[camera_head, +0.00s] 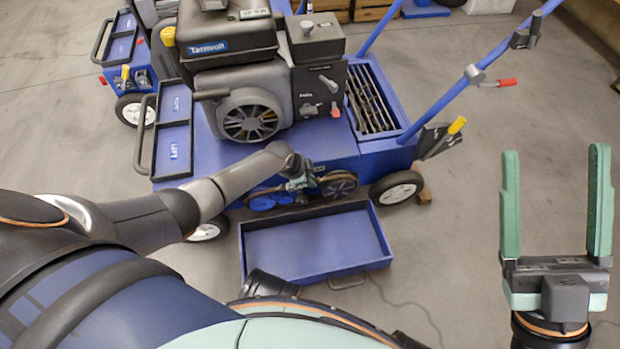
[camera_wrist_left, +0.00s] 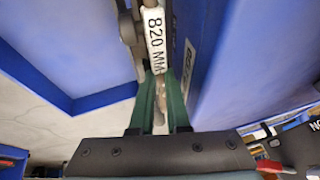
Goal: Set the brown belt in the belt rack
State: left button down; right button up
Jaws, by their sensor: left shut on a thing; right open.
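My left gripper (camera_head: 300,182) is low at the front side of the blue machine, between its pulleys. In the left wrist view its green fingers (camera_wrist_left: 160,105) are shut on a thin brownish strip, the brown belt (camera_wrist_left: 162,88). A white tag (camera_wrist_left: 155,40) reading "820 MM" sits just beyond the fingertips. Most of the belt is hidden by the fingers and tag. My right gripper (camera_head: 555,205) is open and empty over bare floor at the right. I cannot tell which part is the belt rack.
Blue pulleys (camera_head: 263,202) and a dark pulley (camera_head: 338,185) sit on the machine's lower side. An open blue drawer (camera_head: 315,245) lies below them, empty. The engine (camera_head: 240,105) rises above, with a slatted bay (camera_head: 372,100) at its right. Floor at the right is mostly clear.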

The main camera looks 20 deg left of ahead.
dwell(0.4)
pick_arm(q)
jog(key=shift+r+p, duration=0.55)
jog(key=shift+s+a, duration=0.2)
jog(key=shift+a, duration=0.1)
dwell(0.3)
jog(key=shift+s+d+p, duration=0.7)
jog(key=shift+s+p, duration=0.2)
jog(key=shift+s+d+p, duration=0.65)
jog(key=shift+s+p, duration=0.25)
dwell(0.4)
jog(key=c, duration=1.5)
grip_release()
grip_shut()
jog(key=shift+s+d+r, duration=0.1)
